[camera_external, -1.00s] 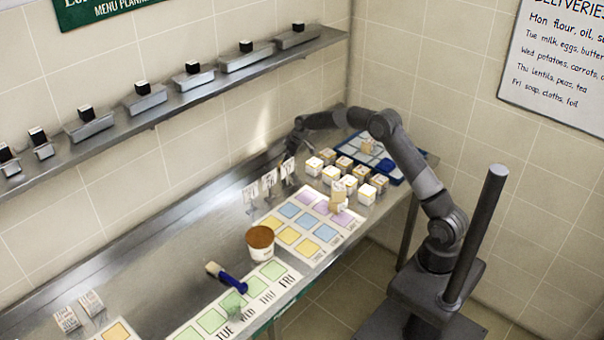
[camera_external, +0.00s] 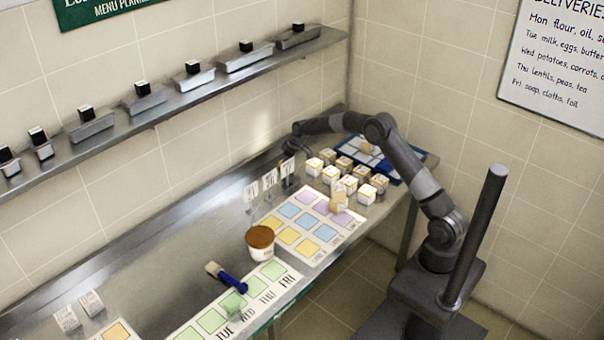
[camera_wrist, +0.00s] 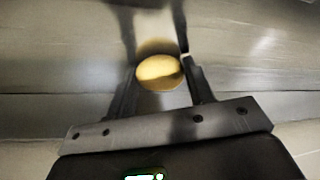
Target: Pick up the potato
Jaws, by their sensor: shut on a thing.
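The potato (camera_wrist: 160,68) is a rounded yellow-tan thing in the wrist view, between the two dark fingers of my gripper (camera_wrist: 158,78). The fingers are shut on its sides, and a darker patch shows along its lower part. In the external view my gripper (camera_external: 291,148) is at the back of the steel counter (camera_external: 185,225), near the wall, behind the white cards. The potato cannot be made out there. Whether it touches the counter is unclear.
White cards (camera_external: 270,177) stand just in front of my gripper. Several small boxes (camera_external: 347,180) and a blue tray (camera_external: 412,166) are to the right. A shelf (camera_external: 215,75) runs along the wall.

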